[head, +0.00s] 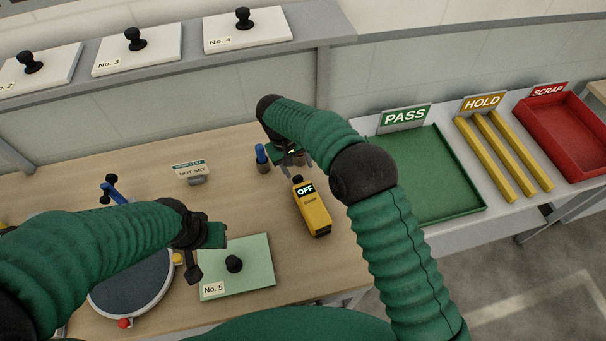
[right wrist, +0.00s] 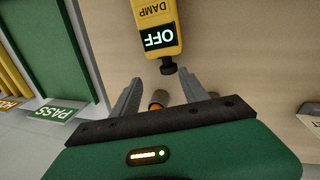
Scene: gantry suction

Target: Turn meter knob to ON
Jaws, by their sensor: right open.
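The yellow meter (head: 314,212) lies on the wooden bench, its small display reading OFF. Its black knob (head: 297,179) is at the end nearest my right gripper (head: 294,163). In the right wrist view the meter (right wrist: 158,18) is at the top, with the knob (right wrist: 168,66) just beyond the fingertips of my right gripper (right wrist: 161,88). That gripper is open, and its fingers look apart from the knob. My left gripper (head: 205,257) is over the bench near the green No. 5 plate (head: 258,254), away from the meter; its jaw opening is unclear.
A blue-topped tool in a holder (head: 262,158) and a NOT SET sign (head: 190,171) stand left of my right gripper. An orange round thing (right wrist: 158,100) shows between its fingers. A green PASS tray (head: 455,205), yellow HOLD rails (head: 484,158) and red SCRAP bin (head: 565,135) are right.

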